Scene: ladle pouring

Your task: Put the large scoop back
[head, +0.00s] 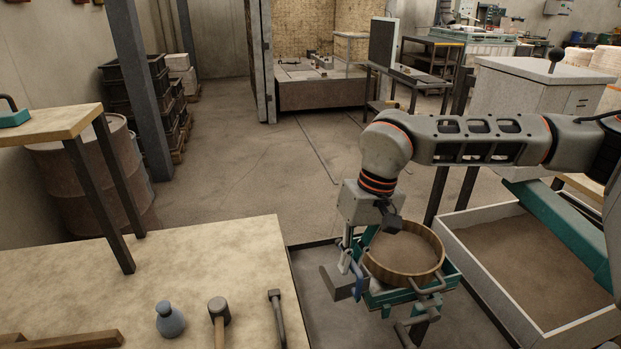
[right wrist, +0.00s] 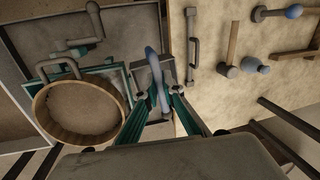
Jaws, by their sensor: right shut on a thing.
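The large scoop is a grey metal pan (head: 336,284) with a blue handle (head: 361,282). My right gripper (head: 350,266) is shut on it and holds it beside the work table's right edge, left of the round sand-filled vessel. In the right wrist view the blue handle (right wrist: 156,72) stands between the two teal fingers (right wrist: 160,90), with the grey pan (right wrist: 140,78) behind it. Part of the scoop is hidden by the gripper in the head view. My left gripper is not in view.
A round wooden vessel of sand (head: 405,272) sits on a teal frame (head: 388,300). A sand-filled trough (head: 530,270) stands at right.

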